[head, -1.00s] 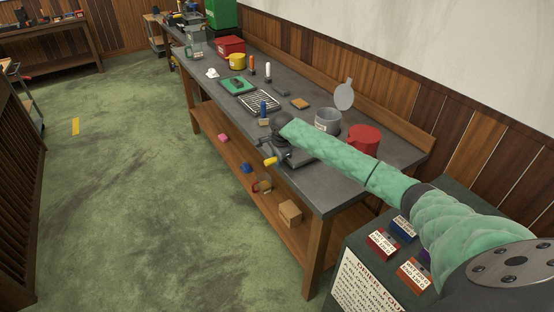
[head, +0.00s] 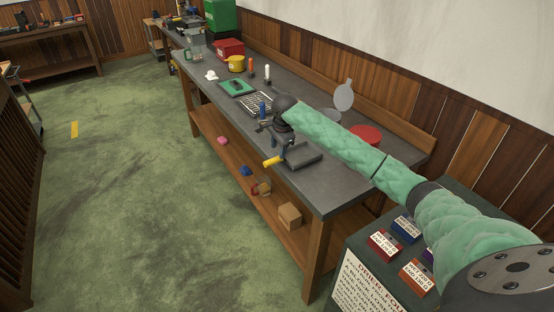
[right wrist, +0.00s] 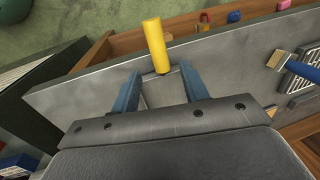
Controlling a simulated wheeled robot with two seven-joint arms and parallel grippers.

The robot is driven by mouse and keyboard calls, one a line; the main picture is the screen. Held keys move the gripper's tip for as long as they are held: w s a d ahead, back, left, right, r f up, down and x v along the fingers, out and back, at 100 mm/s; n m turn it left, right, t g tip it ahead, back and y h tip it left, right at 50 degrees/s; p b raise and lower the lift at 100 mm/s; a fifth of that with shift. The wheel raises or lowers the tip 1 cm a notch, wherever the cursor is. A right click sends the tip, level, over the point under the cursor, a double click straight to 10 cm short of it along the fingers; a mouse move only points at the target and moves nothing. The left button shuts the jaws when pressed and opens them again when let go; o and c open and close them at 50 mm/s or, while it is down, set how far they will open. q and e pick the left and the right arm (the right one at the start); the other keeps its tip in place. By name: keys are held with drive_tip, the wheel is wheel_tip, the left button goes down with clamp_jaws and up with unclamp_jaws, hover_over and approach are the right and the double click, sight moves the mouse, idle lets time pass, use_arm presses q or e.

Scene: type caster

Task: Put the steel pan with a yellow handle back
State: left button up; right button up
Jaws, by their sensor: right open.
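The steel pan (head: 303,155) is a flat, dark grey shape at the front edge of the workbench. Its yellow handle (head: 273,162) sticks out past that edge. In the right wrist view the yellow handle (right wrist: 154,42) points away from me, its near end just beyond my fingertips. My right gripper (head: 284,146) is at the handle side of the pan, fingers down. In the wrist view its two blue fingers (right wrist: 161,84) are spread apart, with a grey piece showing between them. Contact is unclear. The gripper body hides much of the pan there. My left gripper is not in view.
A red pot (head: 366,136) and a partly hidden grey pot stand behind my arm. The lower shelf (head: 230,153) holds several small items. The bench's front right corner (head: 335,195) is clear.

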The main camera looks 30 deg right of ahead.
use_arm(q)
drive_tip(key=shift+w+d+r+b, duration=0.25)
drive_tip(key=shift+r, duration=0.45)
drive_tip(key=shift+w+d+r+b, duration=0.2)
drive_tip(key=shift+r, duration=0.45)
use_arm(e)
drive_tip(key=shift+v, duration=2.4)
drive_tip(key=shift+a, duration=0.1)
